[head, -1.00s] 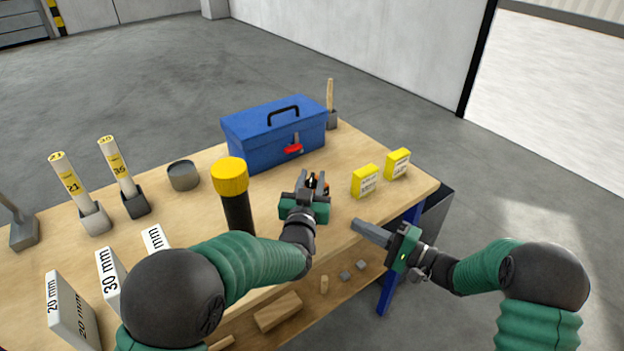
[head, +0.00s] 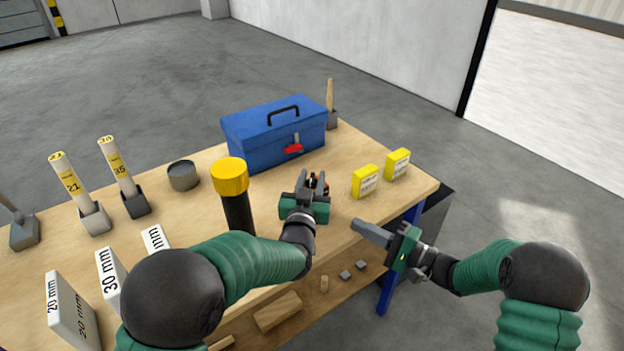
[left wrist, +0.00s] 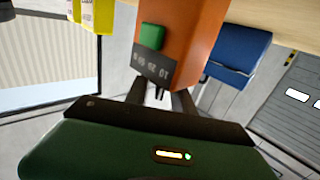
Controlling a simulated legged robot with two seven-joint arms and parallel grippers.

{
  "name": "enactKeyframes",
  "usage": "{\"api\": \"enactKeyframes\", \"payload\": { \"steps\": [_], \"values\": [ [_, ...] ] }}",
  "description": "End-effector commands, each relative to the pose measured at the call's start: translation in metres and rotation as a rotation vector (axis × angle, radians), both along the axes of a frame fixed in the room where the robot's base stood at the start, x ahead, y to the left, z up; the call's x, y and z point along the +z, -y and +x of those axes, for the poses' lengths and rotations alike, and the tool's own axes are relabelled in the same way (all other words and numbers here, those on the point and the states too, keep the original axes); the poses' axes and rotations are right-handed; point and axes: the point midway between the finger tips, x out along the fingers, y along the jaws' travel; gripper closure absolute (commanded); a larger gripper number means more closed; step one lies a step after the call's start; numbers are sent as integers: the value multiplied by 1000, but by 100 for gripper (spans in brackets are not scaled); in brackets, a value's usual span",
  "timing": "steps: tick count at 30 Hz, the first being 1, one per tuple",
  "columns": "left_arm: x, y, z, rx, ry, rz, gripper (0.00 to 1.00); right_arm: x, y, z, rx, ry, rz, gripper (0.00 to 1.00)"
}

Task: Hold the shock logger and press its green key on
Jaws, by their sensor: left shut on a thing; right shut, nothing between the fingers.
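The shock logger (left wrist: 182,45) is an orange block in the left wrist view, with a raised green key (left wrist: 152,37) and a dark display strip (left wrist: 153,68). My left gripper (head: 312,182) is shut on it above the table; the wrist view shows the fingers (left wrist: 165,98) at its lower end. In the head view the logger is mostly hidden by the gripper, with only bits of orange showing. My right gripper (head: 372,231) is shut and empty, to the right of and lower than the left one, near the table's right edge, apart from the logger.
A blue toolbox (head: 275,135) stands behind my left gripper. Two yellow boxes (head: 365,182) (head: 398,164) stand to its right. A black tube with a yellow cap (head: 230,178) stands close on the left. White labelled blocks (head: 72,310) and tube holders (head: 95,218) are further left.

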Motion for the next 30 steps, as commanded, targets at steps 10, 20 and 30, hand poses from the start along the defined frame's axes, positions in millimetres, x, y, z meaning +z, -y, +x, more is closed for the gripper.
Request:
{"api": "enactKeyframes", "payload": {
  "steps": [10,20,30],
  "values": [
    [-2,1,0,-1,-5,1,100,0,0,0,0,0,0,100],
    [-2,1,0,-1,-5,1,100,0,0,0,0,0,0,100],
    [-2,1,0,-1,-5,1,100,1,-1,-1,9,32,-25,100]
  ]
}}
